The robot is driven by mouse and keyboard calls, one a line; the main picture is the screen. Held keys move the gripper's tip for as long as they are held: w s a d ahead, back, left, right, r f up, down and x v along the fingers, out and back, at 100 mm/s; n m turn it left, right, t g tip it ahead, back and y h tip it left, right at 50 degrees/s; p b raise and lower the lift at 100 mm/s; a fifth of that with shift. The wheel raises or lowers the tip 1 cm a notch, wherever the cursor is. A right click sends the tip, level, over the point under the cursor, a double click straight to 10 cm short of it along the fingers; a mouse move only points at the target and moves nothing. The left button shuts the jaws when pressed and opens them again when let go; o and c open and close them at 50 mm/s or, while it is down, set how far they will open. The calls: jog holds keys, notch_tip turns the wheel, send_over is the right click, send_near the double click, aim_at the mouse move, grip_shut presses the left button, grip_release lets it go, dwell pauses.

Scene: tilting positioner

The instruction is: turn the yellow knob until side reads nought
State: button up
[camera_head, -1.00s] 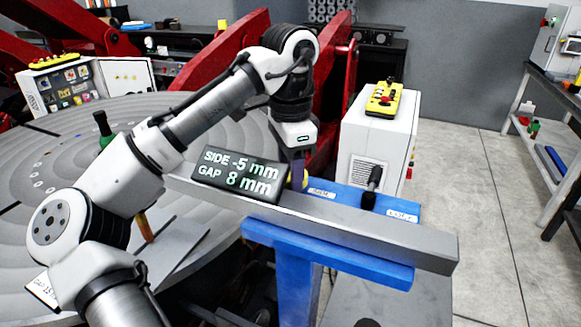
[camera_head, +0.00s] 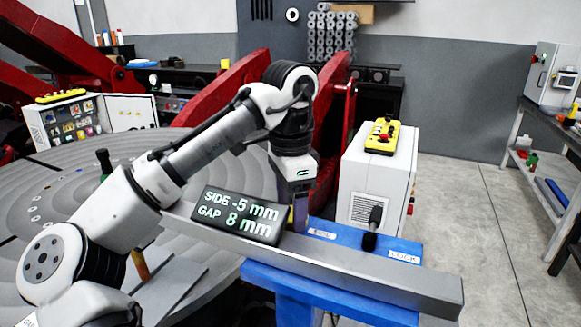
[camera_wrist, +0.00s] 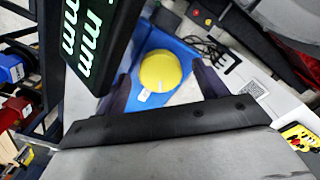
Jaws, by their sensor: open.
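The yellow knob (camera_wrist: 160,72) is round and shows in the wrist view, on a blue surface with a small white label beside it. My gripper (camera_wrist: 162,82) is open, with one dark finger on each side of the knob; I cannot tell whether either finger touches it. In the head view my gripper (camera_head: 300,208) points down behind the display, at the blue stand, and the knob is mostly hidden there. The dark display (camera_head: 238,215) reads SIDE -5 mm and GAP 8 mm.
A long grey bar (camera_head: 350,268) lies across the blue stand (camera_head: 330,292), in front of my gripper. A white cabinet (camera_head: 375,185) with a yellow control box (camera_head: 382,136) is behind. A large grey round table (camera_head: 60,195) is at left.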

notch_tip(320, 180, up, 13)
jog(key=shift+f, duration=0.15)
jog(key=shift+d, duration=0.1)
dwell(0.4)
